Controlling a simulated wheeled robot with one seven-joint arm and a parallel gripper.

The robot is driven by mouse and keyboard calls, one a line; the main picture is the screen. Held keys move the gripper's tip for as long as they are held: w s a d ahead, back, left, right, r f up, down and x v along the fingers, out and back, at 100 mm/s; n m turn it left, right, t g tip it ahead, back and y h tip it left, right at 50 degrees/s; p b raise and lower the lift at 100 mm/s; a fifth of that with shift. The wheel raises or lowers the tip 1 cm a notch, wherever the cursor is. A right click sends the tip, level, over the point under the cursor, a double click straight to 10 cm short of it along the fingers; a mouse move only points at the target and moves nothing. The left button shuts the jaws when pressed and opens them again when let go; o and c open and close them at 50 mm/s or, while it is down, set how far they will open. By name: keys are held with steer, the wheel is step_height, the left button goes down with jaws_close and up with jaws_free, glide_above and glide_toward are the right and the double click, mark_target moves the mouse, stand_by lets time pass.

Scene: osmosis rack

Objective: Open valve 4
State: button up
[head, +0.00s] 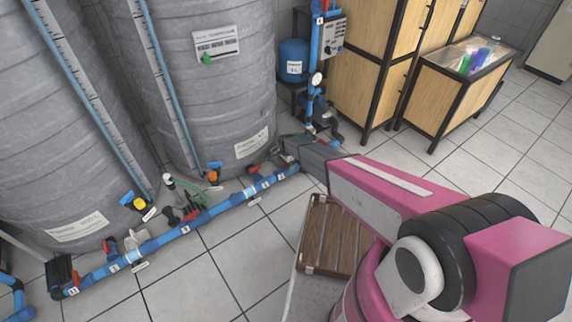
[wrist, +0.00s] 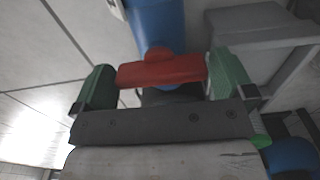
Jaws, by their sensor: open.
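A red valve handle (wrist: 160,72) on a blue pipe (wrist: 158,22) lies crosswise between the green fingers of my gripper (wrist: 165,82) in the wrist view. The fingers are open, one on each side of the handle, with a gap at the left and a very narrow one at the right. In the head view my gripper (head: 283,152) is low at the right end of the blue floor pipe (head: 228,203), partly hidden by my forearm. A red handle (head: 253,168) shows just left of it.
Two large grey tanks (head: 225,85) stand behind the pipe. Other red handles (head: 192,215) sit along it. A slatted wooden top (head: 335,238) is below my arm. Wooden cabinets (head: 375,60) and a blue vessel (head: 293,60) stand behind. Tiled floor (head: 220,265) in front is clear.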

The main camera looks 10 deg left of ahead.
steer(key=shift+c, duration=0.3)
steer(key=c, duration=0.5)
steer(key=shift+c, duration=0.2)
steer(key=shift+n, duration=0.3)
steer(key=n, duration=0.4)
steer(key=shift+n, duration=0.3)
steer(key=n, duration=0.9)
steer(key=shift+n, duration=1.9)
